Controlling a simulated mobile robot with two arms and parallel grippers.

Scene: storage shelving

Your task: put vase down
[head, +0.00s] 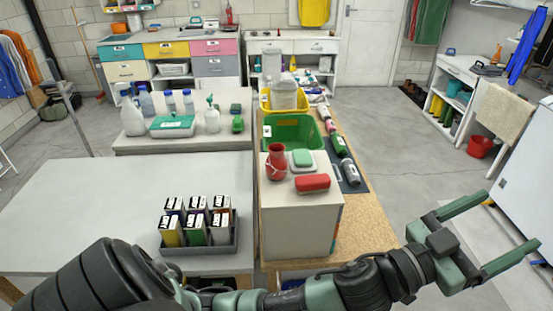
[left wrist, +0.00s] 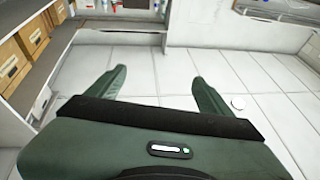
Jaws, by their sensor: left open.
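A red vase (head: 276,162) stands upright on top of a white cabinet (head: 298,218), at its left back part. My left gripper (head: 508,220) is open and empty at the right of the head view, well apart from the vase and out over the floor. Its two spread fingers (left wrist: 158,76) also show in the left wrist view with only floor between them; the vase does not show there. My right gripper is in neither view.
A green crate (head: 287,123) stands behind. A grey tray (head: 197,249) of small boxes sits on the white table (head: 90,205), whose left part is clear.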

